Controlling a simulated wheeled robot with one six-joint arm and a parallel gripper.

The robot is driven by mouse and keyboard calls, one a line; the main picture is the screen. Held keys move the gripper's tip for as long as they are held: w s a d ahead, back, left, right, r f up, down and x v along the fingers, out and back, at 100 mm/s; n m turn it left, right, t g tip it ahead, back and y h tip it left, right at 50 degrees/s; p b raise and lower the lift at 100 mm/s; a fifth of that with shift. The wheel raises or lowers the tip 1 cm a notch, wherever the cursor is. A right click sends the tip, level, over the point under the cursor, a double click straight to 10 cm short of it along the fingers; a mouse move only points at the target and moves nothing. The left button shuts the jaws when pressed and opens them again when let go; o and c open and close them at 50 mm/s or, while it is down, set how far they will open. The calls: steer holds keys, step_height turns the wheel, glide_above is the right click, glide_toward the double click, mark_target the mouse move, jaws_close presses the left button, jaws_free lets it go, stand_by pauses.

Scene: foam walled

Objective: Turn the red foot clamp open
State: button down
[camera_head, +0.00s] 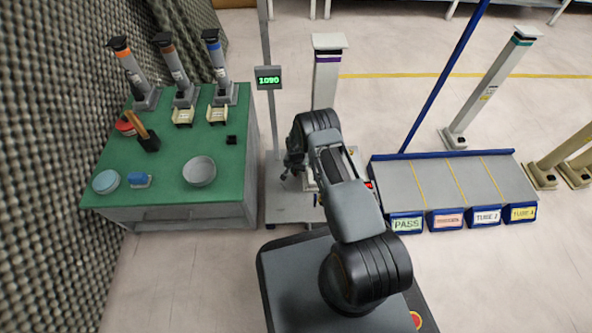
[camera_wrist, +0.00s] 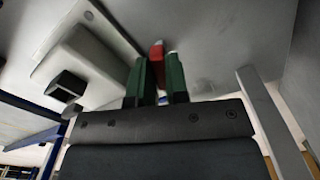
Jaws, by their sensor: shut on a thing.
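The red foot clamp (camera_wrist: 156,50) shows in the wrist view as a small red lever standing out from a pale grey surface. My gripper (camera_wrist: 156,78) has two dark green fingers, one on each side of the red lever, and is shut on it. The lower part of the lever is hidden between the fingers. In the head view my own arm hides the gripper and most of the clamp area. A pale column with a purple band (camera_head: 326,80) rises behind my arm from a grey platform (camera_head: 284,206).
A green-topped bench (camera_head: 165,185) with several banded tubes, bowls and small items stands left. A thin post carries a display reading 1090 (camera_head: 268,78). A blue-edged rack (camera_head: 445,182) with labelled lanes stands right, with a blue pole behind. Open floor lies beyond.

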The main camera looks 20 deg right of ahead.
steer(key=c, duration=1.1)
jaws_free()
step_height(320, 180, up, 14)
steer(key=p, duration=0.6)
steer(key=shift+f, duration=0.1)
